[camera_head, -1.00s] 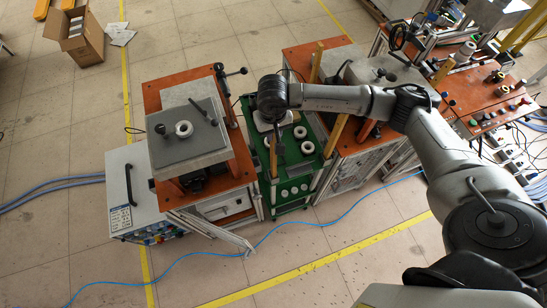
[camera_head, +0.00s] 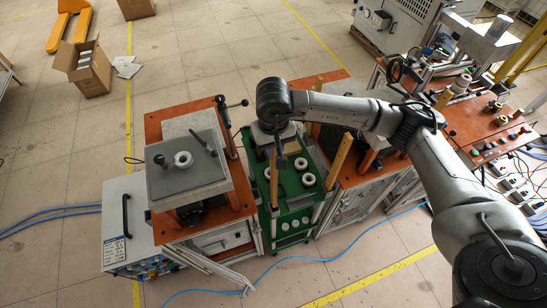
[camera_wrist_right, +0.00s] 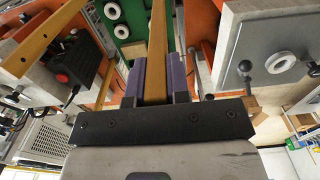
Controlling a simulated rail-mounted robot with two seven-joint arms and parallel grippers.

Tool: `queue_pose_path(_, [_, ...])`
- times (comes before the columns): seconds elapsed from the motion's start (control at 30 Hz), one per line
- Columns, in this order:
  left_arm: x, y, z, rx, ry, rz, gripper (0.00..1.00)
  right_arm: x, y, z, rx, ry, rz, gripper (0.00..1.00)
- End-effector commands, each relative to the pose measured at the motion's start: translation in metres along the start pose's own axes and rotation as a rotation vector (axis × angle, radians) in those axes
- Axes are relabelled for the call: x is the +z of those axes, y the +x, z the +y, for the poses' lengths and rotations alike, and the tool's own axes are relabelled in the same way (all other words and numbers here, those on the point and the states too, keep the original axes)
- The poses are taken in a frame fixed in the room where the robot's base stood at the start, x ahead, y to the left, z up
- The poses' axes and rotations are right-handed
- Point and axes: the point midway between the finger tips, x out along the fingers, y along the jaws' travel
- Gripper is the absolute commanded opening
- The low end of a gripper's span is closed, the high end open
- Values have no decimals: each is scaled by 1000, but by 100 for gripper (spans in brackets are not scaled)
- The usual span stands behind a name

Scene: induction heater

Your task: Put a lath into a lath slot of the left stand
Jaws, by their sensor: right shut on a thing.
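My right gripper (camera_head: 277,150) is above the green stand between two orange-topped machines. In the right wrist view its purple fingers (camera_wrist_right: 163,82) are shut on a tan lath (camera_wrist_right: 157,45). The lath also shows in the head view (camera_head: 274,185), below the gripper and roughly upright. I cannot tell whether its lower end touches anything. Another lath (camera_head: 339,160) stands tilted at the green stand's right side. The green stand (camera_head: 291,217) holds several white rings. No lath slot is clear, and which stand is the left one cannot be told. My left gripper is not in view.
The left machine has a raised grey plate (camera_head: 165,182) with a white ring (camera_head: 183,159) and a lever beside the gripper's area. The right machine's orange top (camera_head: 352,180) is partly covered by my arm. A blue hose (camera_head: 305,259) lies on the open floor in front.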

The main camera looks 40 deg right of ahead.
Motion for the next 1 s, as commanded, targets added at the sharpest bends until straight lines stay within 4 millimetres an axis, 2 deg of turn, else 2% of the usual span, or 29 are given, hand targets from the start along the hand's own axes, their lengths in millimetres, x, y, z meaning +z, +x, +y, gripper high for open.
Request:
queue_pose_path(0.27, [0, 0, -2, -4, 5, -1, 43, 0, -28, 0, 0, 0, 1, 0])
queue_pose_path(1.0, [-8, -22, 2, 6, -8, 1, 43, 0, -86, 0, 0, -1, 1, 0])
